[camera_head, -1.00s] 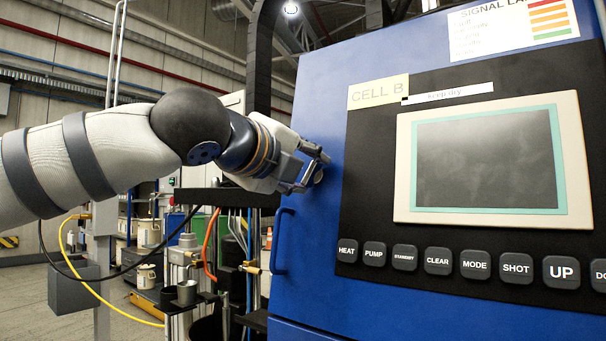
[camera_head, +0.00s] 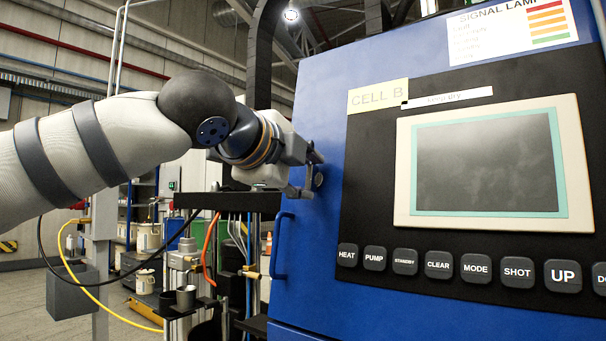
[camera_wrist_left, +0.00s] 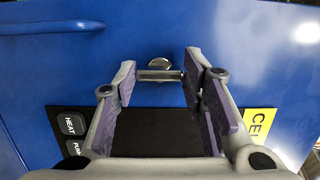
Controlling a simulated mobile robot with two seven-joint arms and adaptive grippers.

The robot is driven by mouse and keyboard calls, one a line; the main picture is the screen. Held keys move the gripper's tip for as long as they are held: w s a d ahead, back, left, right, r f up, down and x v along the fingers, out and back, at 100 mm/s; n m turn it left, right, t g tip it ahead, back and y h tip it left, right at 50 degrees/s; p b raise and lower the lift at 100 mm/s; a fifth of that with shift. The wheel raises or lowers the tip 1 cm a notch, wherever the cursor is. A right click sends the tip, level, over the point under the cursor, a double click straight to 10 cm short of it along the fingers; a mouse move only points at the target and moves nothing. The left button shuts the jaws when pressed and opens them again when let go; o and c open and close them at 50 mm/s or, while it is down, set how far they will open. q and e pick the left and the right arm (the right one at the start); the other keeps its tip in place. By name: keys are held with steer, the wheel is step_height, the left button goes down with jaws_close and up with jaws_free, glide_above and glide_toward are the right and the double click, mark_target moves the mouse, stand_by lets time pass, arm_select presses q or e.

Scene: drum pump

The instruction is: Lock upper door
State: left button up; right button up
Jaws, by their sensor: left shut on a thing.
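The upper door is the blue cabinet front (camera_head: 330,90) with a dark control panel; it looks shut. A small round metal lock (camera_head: 319,180) sits near its left edge. My left gripper (camera_head: 313,172) is at the lock, its fingers close to the door face. In the left wrist view the silver lock (camera_wrist_left: 159,63) shows just beyond the fingertips. A silver bar (camera_wrist_left: 160,75) spans between the fingers of my left gripper (camera_wrist_left: 161,77), which are shut on it. Whether the bar is a key or part of the lock I cannot tell. My right gripper is in neither view.
A blue pull handle (camera_head: 282,244) is on the door's edge below the lock. The screen (camera_head: 487,165) and a row of buttons (camera_head: 438,262) are to the right. Hoses, pipes and a stand with metal cups (camera_head: 187,296) are at the left of the cabinet.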

arm_select(q)
steer(key=o, duration=1.2)
steer(key=shift+c, duration=0.2)
steer(key=v, duration=1.2)
